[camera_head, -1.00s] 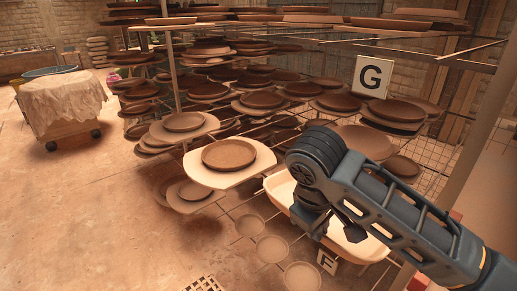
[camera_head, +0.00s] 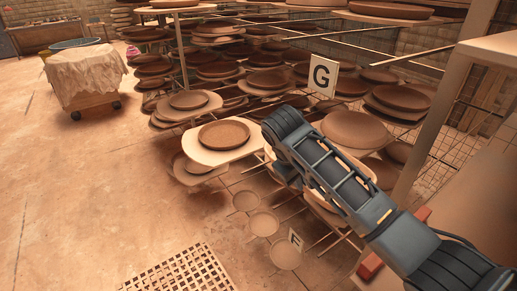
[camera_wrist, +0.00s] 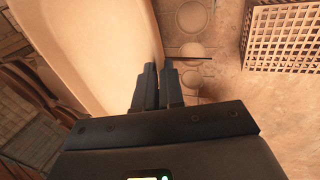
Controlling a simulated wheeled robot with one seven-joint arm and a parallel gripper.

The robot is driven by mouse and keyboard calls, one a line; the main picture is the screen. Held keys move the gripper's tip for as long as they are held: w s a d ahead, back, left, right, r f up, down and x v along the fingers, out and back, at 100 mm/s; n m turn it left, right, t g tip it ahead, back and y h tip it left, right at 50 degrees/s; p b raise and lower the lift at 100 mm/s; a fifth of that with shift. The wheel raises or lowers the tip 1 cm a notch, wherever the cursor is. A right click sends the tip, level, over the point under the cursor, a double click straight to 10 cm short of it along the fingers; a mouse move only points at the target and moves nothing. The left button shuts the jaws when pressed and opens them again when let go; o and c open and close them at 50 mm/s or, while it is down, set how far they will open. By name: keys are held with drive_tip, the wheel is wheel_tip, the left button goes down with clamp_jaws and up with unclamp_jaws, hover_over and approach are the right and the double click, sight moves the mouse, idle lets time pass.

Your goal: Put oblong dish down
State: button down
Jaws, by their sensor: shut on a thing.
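The oblong dish (camera_wrist: 95,45) is a long, pale, smooth dish with a raised rim. It fills the upper left of the wrist view. My gripper (camera_wrist: 159,78) is shut, with its two dark fingers close together at the dish's right-hand rim, holding it there. In the head view my arm covers most of the dish and the fingertips. I cannot tell from these frames whether the dish rests on a support.
A rack of brown plates stands behind, with a G sign (camera_head: 323,75). A plate lies on a pale board (camera_head: 198,153).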

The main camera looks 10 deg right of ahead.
drive_tip(key=shift+f+p, duration=0.55)
drive_tip(key=shift+f, duration=4.2)
drive_tip(key=shift+f, duration=0.1)
drive_tip(key=c, duration=1.7)
unclamp_jaws()
drive_tip(key=shift+f, duration=0.15)
drive_tip(key=o, duration=0.5)
drive_tip(key=shift+c, duration=0.2)
drive_tip(key=b+v, duration=0.1)
drive_tip(key=v, duration=1.1)
drive_tip(key=shift+r, duration=0.2)
